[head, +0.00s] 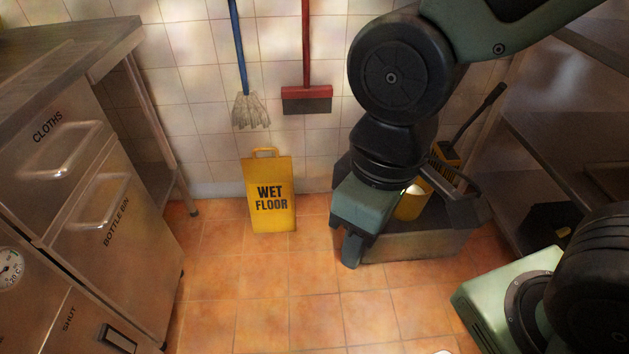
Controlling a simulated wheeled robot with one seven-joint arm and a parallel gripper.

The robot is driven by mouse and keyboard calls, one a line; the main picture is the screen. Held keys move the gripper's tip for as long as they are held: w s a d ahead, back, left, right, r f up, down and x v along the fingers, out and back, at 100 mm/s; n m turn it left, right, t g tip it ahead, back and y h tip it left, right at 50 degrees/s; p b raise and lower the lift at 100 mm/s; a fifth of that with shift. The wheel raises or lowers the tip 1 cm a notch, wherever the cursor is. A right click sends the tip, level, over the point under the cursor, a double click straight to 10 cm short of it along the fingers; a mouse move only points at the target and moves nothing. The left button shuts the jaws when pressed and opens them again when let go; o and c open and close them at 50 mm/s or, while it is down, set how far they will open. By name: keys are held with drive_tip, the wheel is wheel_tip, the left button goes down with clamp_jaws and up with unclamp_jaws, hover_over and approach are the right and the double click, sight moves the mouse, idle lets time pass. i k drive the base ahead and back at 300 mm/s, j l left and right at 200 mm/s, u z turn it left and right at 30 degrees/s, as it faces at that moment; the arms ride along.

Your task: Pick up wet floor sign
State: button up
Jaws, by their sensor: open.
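The yellow wet floor sign (271,217) stands upright on the tiled floor against or close to the white tiled wall, in the middle left of the head view. It has black lettering and a handle loop on top. My gripper (352,258) is to the right of the sign, pointing down and apart from it.
A mop (251,110) and a red squeegee (307,100) hang on the wall above the sign. A grey bin or bucket (425,246) with yellow items stands behind my arm at right. Steel drawers (75,180) line the left. The floor (270,300) in front is clear.

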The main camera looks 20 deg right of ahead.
sight(269, 181)
drive_tip(key=i+j+z, duration=0.45)
drive_tip(key=i+j, duration=1)
drive_tip(key=i, duration=0.1)
